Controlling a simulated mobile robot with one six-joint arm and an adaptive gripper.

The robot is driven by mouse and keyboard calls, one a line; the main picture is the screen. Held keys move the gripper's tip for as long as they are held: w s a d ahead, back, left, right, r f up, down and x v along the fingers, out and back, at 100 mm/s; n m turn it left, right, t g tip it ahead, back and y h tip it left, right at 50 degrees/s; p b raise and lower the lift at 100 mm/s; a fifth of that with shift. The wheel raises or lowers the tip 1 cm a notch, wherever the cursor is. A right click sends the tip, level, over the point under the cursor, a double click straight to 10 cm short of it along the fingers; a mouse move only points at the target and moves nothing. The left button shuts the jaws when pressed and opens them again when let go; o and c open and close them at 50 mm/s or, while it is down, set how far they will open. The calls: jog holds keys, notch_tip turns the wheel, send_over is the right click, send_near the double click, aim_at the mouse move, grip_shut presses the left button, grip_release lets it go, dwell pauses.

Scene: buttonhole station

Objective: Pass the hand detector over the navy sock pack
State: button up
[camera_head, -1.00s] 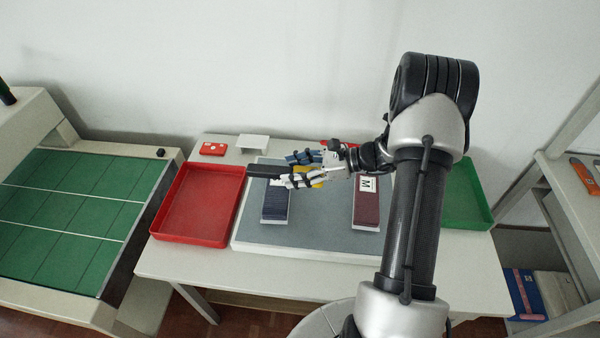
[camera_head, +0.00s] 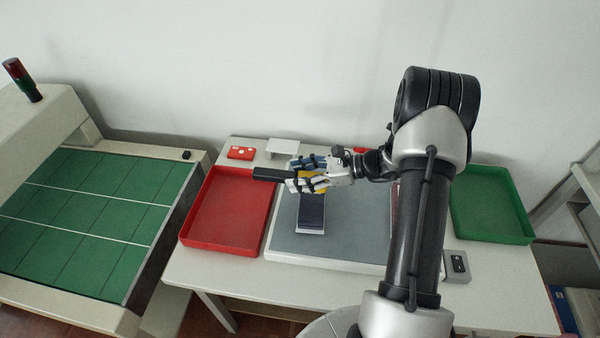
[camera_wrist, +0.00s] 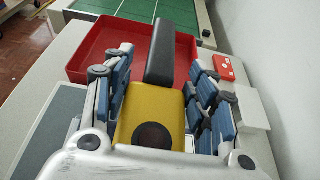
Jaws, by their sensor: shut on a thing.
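My gripper (camera_head: 309,180) is shut on the hand detector, with fingers on both sides of its yellow body (camera_wrist: 152,112). The detector's black bar (camera_head: 270,174) points left, over the red tray's right edge; the bar also shows in the wrist view (camera_wrist: 160,52). The navy sock pack (camera_head: 311,218) lies on the grey mat (camera_head: 345,232), with its far end hidden under my gripper and the detector. The detector appears above the pack, though the gap's height is hard to tell.
A red tray (camera_head: 262,242) is left of the mat, a green tray (camera_head: 492,239) right. A maroon pack (camera_head: 394,197) is mostly hidden by my arm. A red box (camera_head: 240,153) and white stand (camera_head: 282,148) are behind. A grey box (camera_head: 457,266) is at front right.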

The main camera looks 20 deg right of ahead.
jog(key=shift+f+b, duration=1.4)
jog(key=shift+f, duration=0.9)
jog(key=shift+r+p, duration=2.85)
jog(key=shift+r, duration=1.15)
